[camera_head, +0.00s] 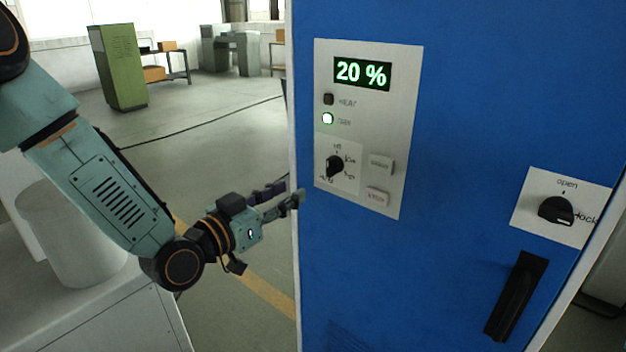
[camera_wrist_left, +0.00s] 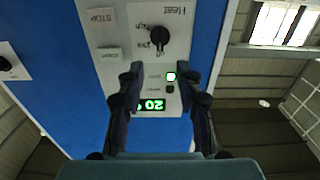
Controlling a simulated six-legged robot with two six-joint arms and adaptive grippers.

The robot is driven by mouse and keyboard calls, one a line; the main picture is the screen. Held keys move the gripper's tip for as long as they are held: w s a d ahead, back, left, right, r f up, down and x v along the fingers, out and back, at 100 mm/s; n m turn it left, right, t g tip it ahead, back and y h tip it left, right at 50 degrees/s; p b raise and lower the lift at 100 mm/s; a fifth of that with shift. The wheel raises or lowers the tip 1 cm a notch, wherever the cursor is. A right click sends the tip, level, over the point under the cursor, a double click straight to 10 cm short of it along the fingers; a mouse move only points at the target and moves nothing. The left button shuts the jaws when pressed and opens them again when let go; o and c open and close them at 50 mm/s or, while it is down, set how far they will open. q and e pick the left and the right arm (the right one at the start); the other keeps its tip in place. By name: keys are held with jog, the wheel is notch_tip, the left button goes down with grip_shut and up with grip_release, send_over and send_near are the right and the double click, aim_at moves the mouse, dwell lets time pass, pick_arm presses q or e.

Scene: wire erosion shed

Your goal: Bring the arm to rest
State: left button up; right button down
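My left gripper (camera_head: 287,195) is in front of the left edge of the blue cabinet (camera_head: 450,80), beside the light control panel (camera_head: 402,150). Its two fingers are apart with nothing between them. In the left wrist view the open fingers (camera_wrist_left: 163,75) frame part of the panel, which appears upside down. I cannot tell whether a fingertip touches the cabinet. The display (camera_head: 362,74) reads 20 %. The lower lamp (camera_head: 327,119) is lit and the upper lamp (camera_head: 328,99) is dark. My right gripper is not in view.
The panel has a black knob (camera_head: 335,166) and two buttons (camera_head: 379,163). An open/lock knob (camera_head: 556,210) and a black handle (camera_head: 516,296) are at right. A pale cylinder (camera_head: 70,240) stands behind my left arm. Open floor extends behind; a green cabinet (camera_head: 118,68) stands far back.

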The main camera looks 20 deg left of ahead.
pick_arm(q)
jog(key=s+f+n+g+y+b, duration=0.25)
jog(key=s+f+g, duration=0.35)
jog(key=f, duration=0.8)
jog(key=s+f+n+g+y+b, duration=0.3)
jog(key=s+f, duration=0.4)
jog(key=f, duration=0.7)
jog(key=s+f+g+b, duration=0.3)
jog(key=s+f+g, duration=0.1)
jog(key=s+f, duration=0.5)
jog(key=s+f+m+g+b, duration=0.1)
jog(key=s+f+g+b, duration=0.2)
jog(key=s+f, duration=0.6)
jog(key=s+g, duration=0.1)
jog(key=s, duration=0.4)
jog(key=shift+d+y+b, duration=0.3)
jog(key=shift+y, duration=0.05)
